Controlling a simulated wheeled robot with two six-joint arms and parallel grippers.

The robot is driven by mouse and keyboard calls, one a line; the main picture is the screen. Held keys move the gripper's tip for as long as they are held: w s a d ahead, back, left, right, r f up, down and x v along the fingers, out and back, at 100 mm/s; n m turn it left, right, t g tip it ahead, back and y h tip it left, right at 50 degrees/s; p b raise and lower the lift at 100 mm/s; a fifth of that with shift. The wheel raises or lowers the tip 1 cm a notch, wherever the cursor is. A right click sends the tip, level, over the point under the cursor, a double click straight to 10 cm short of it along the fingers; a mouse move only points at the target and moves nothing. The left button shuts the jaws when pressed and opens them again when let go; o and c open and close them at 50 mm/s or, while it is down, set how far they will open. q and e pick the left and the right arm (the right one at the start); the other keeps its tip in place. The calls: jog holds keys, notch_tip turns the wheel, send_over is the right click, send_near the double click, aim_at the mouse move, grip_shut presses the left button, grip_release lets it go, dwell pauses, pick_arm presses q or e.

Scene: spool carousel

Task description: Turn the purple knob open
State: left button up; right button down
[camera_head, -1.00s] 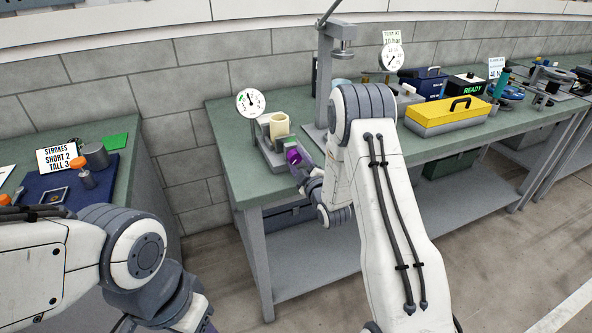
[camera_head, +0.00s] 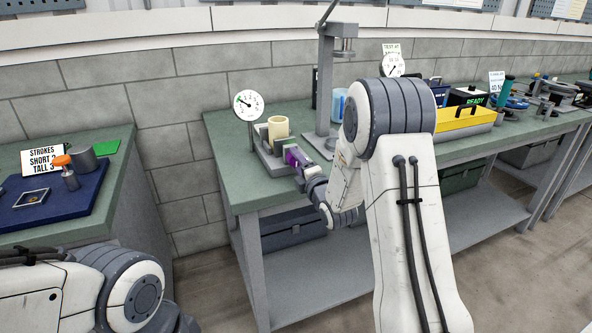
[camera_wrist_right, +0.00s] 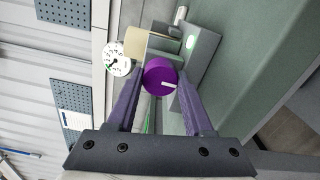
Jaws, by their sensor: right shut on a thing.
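The purple knob (camera_head: 291,156) sits on the front of a small grey fixture (camera_head: 268,160) at the near left corner of the green bench. In the right wrist view, the purple knob (camera_wrist_right: 160,76) has a white mark on its face, pointing right. My right gripper (camera_head: 302,168) is shut on it, with one finger (camera_wrist_right: 126,98) at each side. A round white gauge (camera_head: 248,105) stands on a post behind the fixture and also shows in the wrist view (camera_wrist_right: 117,59). My left arm is at the lower left; its gripper is out of view.
A cream cup-like part (camera_head: 278,127) sits on the fixture. A grey press stand (camera_head: 325,90) rises to its right. A yellow box (camera_head: 465,125) stands farther right. A second bench with a blue mat (camera_head: 45,205) is at the left, with a gap between benches.

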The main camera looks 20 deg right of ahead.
jog(key=shift+a+n, duration=0.1)
jog(key=shift+n, duration=0.3)
jog(key=shift+c, duration=1.5)
grip_release()
jog(key=shift+s+b, duration=0.3)
jog(key=shift+s, duration=0.25)
jog(key=s+b, duration=0.1)
jog(key=s, duration=0.8)
jog(key=shift+s+d, duration=0.2)
